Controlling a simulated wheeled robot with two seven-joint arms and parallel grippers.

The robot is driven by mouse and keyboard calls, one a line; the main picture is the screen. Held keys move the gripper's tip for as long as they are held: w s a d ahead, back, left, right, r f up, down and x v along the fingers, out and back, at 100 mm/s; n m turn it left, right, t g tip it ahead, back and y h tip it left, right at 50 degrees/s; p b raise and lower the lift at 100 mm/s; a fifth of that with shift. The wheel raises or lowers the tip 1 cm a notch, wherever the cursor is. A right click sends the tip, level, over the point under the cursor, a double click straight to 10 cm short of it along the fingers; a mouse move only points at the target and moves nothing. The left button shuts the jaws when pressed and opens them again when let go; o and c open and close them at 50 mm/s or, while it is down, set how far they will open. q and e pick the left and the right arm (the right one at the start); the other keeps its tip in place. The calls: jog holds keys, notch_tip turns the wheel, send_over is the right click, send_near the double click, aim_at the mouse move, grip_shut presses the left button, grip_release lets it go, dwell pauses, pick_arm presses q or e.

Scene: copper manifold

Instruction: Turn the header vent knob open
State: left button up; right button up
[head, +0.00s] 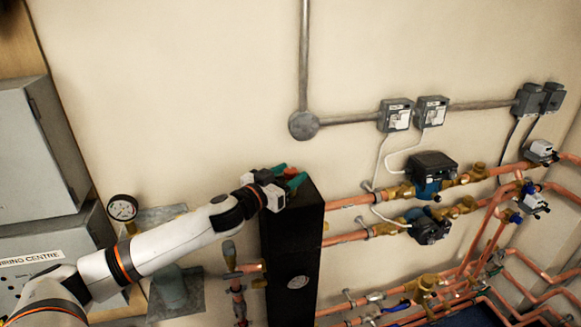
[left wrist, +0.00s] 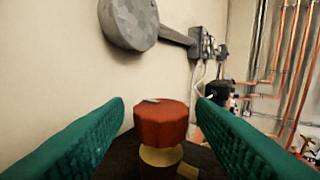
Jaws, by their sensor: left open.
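The header vent knob is a red faceted cap (left wrist: 162,122) on a brass neck (left wrist: 161,155), standing on top of the black header (head: 292,250). In the head view the red knob (head: 291,172) shows between the green fingers. My left gripper (head: 291,174) is at the top of the header, open, with one finger on each side of the knob. In the left wrist view its green fingers (left wrist: 161,108) stand apart from the knob, with gaps on both sides. The knob is ahead of and between them. My right gripper is not in view.
A round grey conduit box (head: 303,125) is on the wall above the header. Copper pipes with pumps (head: 433,165) and valves run to the right. A pressure gauge (head: 122,208) and grey cabinets (head: 38,150) are at the left.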

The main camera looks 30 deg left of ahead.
pick_arm(q)
jog(key=shift+w+d, duration=0.1)
jog(key=shift+w, duration=0.4)
jog(key=c, duration=1)
jog(key=shift+o, duration=0.2)
